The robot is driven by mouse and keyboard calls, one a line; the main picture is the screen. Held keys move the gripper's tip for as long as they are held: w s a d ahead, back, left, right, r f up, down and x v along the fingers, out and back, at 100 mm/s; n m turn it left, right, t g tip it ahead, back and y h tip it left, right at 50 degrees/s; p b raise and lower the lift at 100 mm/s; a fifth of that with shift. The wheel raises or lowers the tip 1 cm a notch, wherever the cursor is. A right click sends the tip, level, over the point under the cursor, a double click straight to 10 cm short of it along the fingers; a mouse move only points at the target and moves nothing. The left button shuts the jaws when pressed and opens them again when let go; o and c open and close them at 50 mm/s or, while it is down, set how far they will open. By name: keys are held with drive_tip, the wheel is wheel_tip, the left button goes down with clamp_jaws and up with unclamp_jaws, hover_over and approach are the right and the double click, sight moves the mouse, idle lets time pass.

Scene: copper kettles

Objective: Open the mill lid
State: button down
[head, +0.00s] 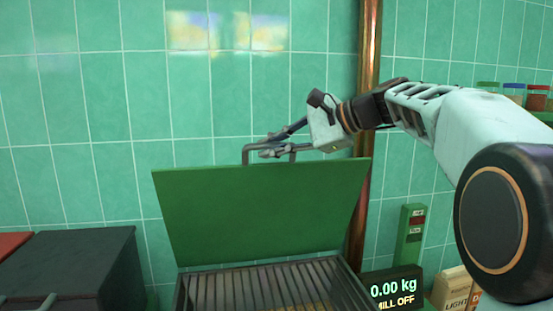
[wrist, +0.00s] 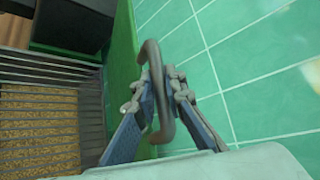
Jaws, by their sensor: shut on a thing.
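The green mill lid (head: 262,212) stands raised and close to upright at the back of the mill, its broad face toward the head camera. In the wrist view the lid (wrist: 122,60) shows edge-on. A grey bar handle (head: 246,153) sits at the lid's top edge. My gripper (head: 268,146) is shut on this handle, and the wrist view shows the handle (wrist: 154,52) between the two fingers (wrist: 160,88). Below the lid, the mill's slatted grate (head: 270,287) is exposed. The wrist view shows golden grain under the grate (wrist: 40,115).
A dark box (head: 75,262) stands left of the mill. A display (head: 394,289) reading 0.00 kg and MILL OFF stands at the right, with a green switch box (head: 410,235) behind it. A copper pipe (head: 369,60) runs up the tiled wall (head: 90,100) close to my wrist.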

drive_tip(key=shift+w+a+r, duration=0.2)
drive_tip(key=shift+w+r, duration=0.05)
drive_tip(key=shift+w, duration=0.4)
drive_tip(key=shift+w+a+r, duration=0.2)
drive_tip(key=shift+w+r, duration=0.1)
drive_tip(key=shift+w, duration=0.35)
drive_tip(key=shift+w+a+r, duration=0.2)
drive_tip(key=shift+w+r, duration=0.05)
drive_tip(key=shift+w, duration=0.4)
drive_tip(key=c, duration=2)
unclamp_jaws()
drive_tip(key=shift+f, duration=0.1)
drive_tip(key=shift+o, duration=0.2)
drive_tip(key=v, duration=1.2)
